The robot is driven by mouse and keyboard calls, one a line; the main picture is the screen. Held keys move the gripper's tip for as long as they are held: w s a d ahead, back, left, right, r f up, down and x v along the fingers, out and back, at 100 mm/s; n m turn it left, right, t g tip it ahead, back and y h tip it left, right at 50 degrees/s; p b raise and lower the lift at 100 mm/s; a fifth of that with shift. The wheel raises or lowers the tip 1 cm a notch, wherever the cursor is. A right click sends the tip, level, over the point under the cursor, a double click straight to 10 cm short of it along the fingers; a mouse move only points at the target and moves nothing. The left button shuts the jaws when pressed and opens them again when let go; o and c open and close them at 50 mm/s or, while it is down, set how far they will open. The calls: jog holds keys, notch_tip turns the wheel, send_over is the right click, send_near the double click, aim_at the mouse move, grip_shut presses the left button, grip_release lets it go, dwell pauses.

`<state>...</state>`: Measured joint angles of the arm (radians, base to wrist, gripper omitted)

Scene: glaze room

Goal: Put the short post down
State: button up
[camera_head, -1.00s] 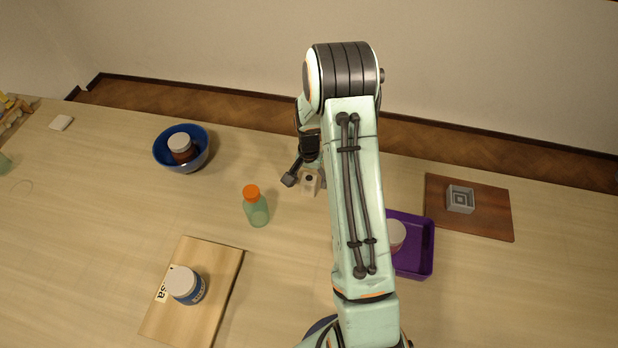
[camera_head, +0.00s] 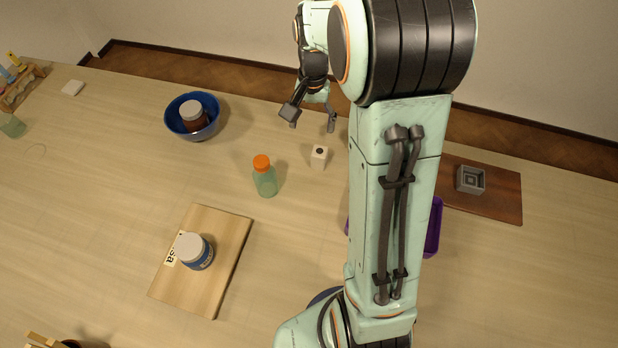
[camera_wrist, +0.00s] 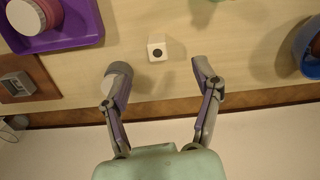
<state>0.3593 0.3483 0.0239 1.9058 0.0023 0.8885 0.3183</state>
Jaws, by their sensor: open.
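The short post (camera_head: 319,157) is a small white block with a dark round spot on its top. It stands upright on the table, right of the green bottle with the orange cap (camera_head: 264,177). The post also shows in the wrist view (camera_wrist: 157,47), beyond the fingertips and between their lines. My gripper (camera_head: 310,118) is open and empty, above and behind the post, apart from it. Its two spread fingers also show in the wrist view (camera_wrist: 160,68).
A blue bowl (camera_head: 172,126) holding a jar stands to the left. A wooden board (camera_head: 223,235) bears a blue-labelled jar (camera_head: 194,252). A purple tray (camera_head: 434,228) is partly hidden behind my arm. A brown board (camera_head: 507,193) bears a grey square block (camera_head: 470,180).

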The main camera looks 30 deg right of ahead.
jog(key=s+a+r+n, duration=0.3)
jog(key=s+a, duration=0.3)
jog(key=s, duration=0.4)
jog(key=s+a+r+n, duration=0.3)
jog(key=s+a+n, duration=0.2)
jog(key=s, duration=0.6)
jog(key=shift+a+n+y, duration=0.4)
jog(key=shift+a, duration=0.75)
jog(key=shift+w+r, duration=0.1)
